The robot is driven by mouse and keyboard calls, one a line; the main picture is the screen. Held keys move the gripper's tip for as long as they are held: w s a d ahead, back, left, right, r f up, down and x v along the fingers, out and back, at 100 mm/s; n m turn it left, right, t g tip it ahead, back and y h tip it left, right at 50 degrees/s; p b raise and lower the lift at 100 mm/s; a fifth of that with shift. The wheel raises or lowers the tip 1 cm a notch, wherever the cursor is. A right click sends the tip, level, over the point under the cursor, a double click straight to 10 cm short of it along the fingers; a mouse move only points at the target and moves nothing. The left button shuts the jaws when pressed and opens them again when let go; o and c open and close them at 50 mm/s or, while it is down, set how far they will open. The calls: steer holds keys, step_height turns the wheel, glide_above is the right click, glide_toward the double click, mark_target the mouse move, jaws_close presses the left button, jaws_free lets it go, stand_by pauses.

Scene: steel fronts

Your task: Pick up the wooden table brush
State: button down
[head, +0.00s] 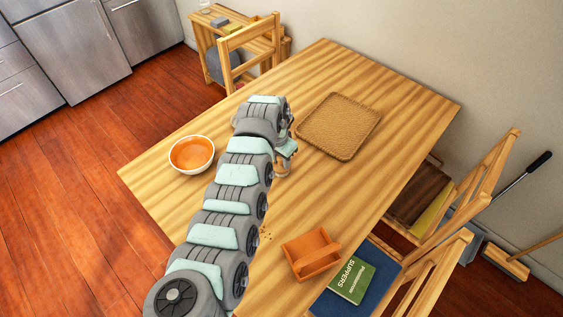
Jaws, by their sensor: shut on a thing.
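My gripper (282,171) is at the end of my arm, low over the middle of the table. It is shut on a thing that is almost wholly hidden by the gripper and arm. I take this to be the wooden table brush, but its shape does not show clearly. I cannot tell whether it touches the table.
The wooden table (350,75) holds a white bowl with orange inside (192,153), a woven mat (338,126), an orange-brown wooden dustpan (311,254) and crumbs (266,236). Chairs (440,205) stand at the right; one bears a green book (351,278). The table's far end is clear.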

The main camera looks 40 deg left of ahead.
steer(key=shift+r, duration=0.1)
step_height(320, 180, up, 20)
steer(key=b, duration=0.2)
stand_by(0.3)
steer(key=c, duration=1.6)
jaws_free()
steer(key=shift+c, duration=0.2)
jaws_close()
